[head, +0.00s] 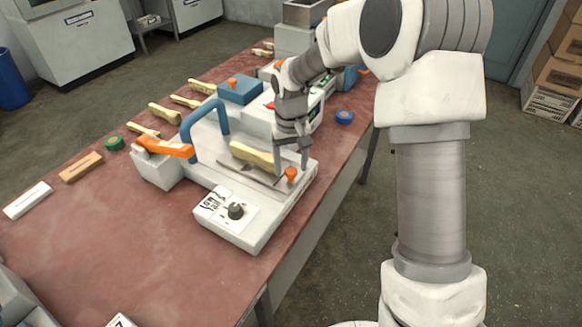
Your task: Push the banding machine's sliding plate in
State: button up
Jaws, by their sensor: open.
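The banding machine, as I take it, is the white machine (228,228) at the table's near right edge, with a blue hoop handle, an orange lever and a black dial. A grey metal plate (238,171) lies on its top, and an orange knob (291,174) stands near the plate's right end. I take this plate for the sliding plate; how far in it sits I cannot tell. A pale wooden piece (252,155) lies just behind the plate. My gripper (292,162) points down over the machine's right end, fingers apart, just behind the orange knob. Whether it touches the knob is unclear.
Another white machine with a blue block (240,89) stands behind. Several wooden pieces lie along the table's (110,235) left side. A green roll (114,143) and a blue roll (344,117) rest on it. The table's near left part is mostly clear.

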jog(key=shift+f, duration=0.4)
grip_shut()
dwell(1.2)
